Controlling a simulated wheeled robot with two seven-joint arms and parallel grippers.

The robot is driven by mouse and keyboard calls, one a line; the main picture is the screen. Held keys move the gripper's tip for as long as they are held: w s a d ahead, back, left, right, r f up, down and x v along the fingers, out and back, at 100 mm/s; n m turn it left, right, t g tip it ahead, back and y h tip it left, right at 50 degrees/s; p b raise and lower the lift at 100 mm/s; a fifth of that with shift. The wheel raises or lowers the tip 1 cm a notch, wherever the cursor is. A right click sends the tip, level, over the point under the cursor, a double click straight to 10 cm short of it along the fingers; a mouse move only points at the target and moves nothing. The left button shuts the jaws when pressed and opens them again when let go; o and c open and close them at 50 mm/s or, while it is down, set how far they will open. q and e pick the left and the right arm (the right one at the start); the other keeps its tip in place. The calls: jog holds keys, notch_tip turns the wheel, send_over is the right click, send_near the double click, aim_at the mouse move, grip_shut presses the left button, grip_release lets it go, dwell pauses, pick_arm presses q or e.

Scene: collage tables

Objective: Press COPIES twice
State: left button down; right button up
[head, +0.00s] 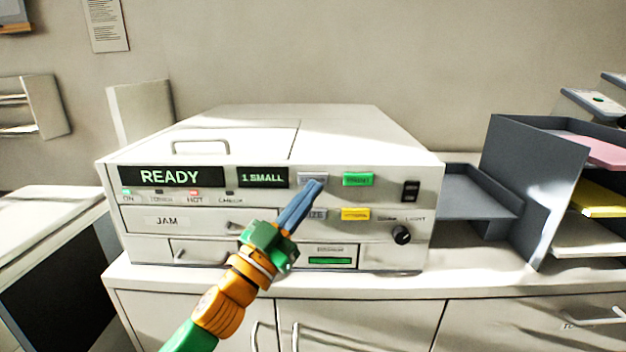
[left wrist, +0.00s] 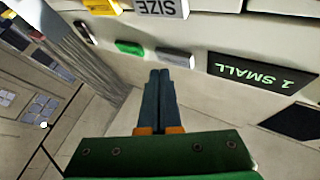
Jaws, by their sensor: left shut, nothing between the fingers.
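A pale copier stands on a cabinet top. Its display reads READY (head: 170,177), and a smaller display reads 1 SMALL (head: 264,178); this one shows upside down in the left wrist view (left wrist: 262,76). Just right of it is an upper grey button (head: 311,176), also in the left wrist view (left wrist: 176,57); its label cannot be read. My left gripper (head: 316,185) is shut and empty, its tips in front of that grey button's lower part. In the left wrist view the fingertips (left wrist: 160,74) are close to it; I cannot tell whether they touch. My right gripper is out of view.
A green button (head: 357,179) sits right of the grey one. Below are the SIZE button (left wrist: 160,8), partly behind my gripper, and a yellow button (head: 355,214). A rocker switch (head: 411,191) and black knob (head: 402,235) are farther right. Paper trays (head: 520,190) stand at right.

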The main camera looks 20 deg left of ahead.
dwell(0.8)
pick_arm(q)
jog(key=shift+w+a, duration=0.1)
jog(key=shift+w, duration=0.3)
jog(key=shift+w+a, duration=0.15)
jog(key=shift+w, duration=0.25)
dwell(0.6)
jog(key=shift+s+d, duration=0.25)
jog(key=shift+s, duration=0.55)
jog(key=shift+p, duration=0.3)
jog(key=shift+s+d+p, duration=0.1)
jog(key=shift+s+d, duration=0.15)
jog(key=shift+s, duration=0.55)
jog(key=shift+s+d+p, duration=0.15)
jog(key=shift+s+d, duration=0.05)
jog(key=shift+s, duration=0.6)
jog(key=shift+s+d+p, duration=0.1)
jog(key=shift+s+d, duration=0.15)
jog(key=shift+s, duration=0.55)
dwell(0.5)
